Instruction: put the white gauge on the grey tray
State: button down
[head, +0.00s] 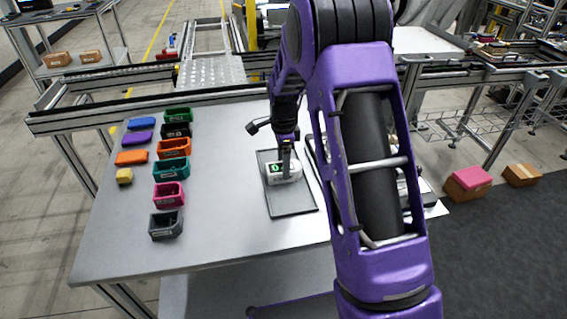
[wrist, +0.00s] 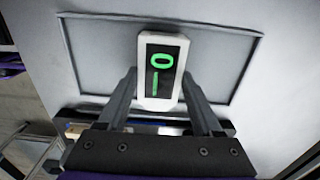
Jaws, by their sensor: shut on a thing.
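The white gauge (head: 281,173) with a dark display and green digits is over the upper part of the grey tray (head: 291,206). My gripper (head: 287,162) points down and is shut on the gauge. In the wrist view, the gauge (wrist: 174,99) is between the two fingers of my gripper (wrist: 160,80), inside the outline of the tray (wrist: 90,60). I cannot tell whether the gauge touches the tray floor. My arm hides part of the table to the right of the tray.
A column of coloured open bins, including an orange one (head: 173,148) and a dark grey one (head: 166,224), stands on the table's left. Bare table (head: 225,180) separates the bins from the tray.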

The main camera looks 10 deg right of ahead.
jog(key=shift+f, duration=0.15)
jog(key=shift+c, duration=0.2)
grip_release()
notch_tip(320, 180, up, 12)
jog(key=shift+r+p, duration=0.2)
jog(key=shift+p, duration=0.1)
